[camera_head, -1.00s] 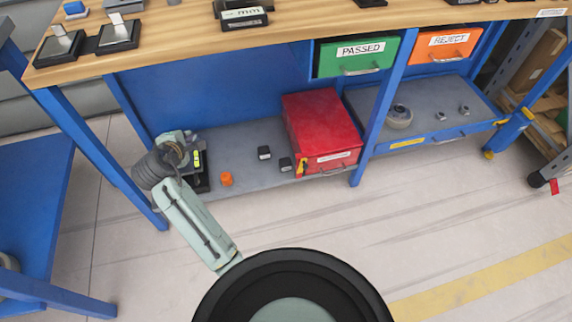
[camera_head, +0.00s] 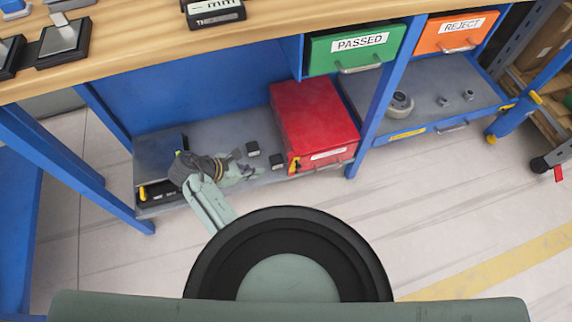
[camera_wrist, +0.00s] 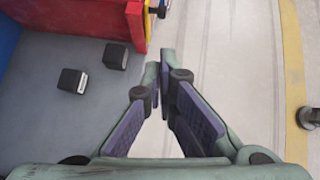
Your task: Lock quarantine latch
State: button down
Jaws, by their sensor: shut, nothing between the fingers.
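The red quarantine box (camera_head: 316,120) stands on the grey lower shelf of the blue bench, with a white label on its front. Its yellow latch (camera_head: 294,163) is at the front left corner. In the wrist view the red box (camera_wrist: 92,18) is at the top left, and the yellow latch (camera_wrist: 149,20) shows at its corner. I cannot tell the latch's position. My gripper (camera_head: 261,171) is just left of the latch, apart from it. In the wrist view my gripper (camera_wrist: 160,70) is shut and empty, its fingertips below the latch.
Two small dark blocks (camera_head: 252,149) (camera_head: 277,161) lie on the shelf between my gripper and the box. A green PASSED drawer (camera_head: 350,48) and an orange REJECT drawer (camera_head: 456,32) hang above. A blue bench leg (camera_head: 372,115) stands right of the box. The floor in front is clear.

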jog(key=d+r+x, duration=0.1)
jog(key=x, duration=1.2)
jog(key=shift+w+d+f, duration=0.15)
jog(key=shift+w, duration=0.3)
jog(key=shift+w, duration=0.1)
jog(key=shift+d+y+p, duration=0.3)
jog(key=shift+y+p, duration=0.1)
jog(key=shift+p, duration=0.15)
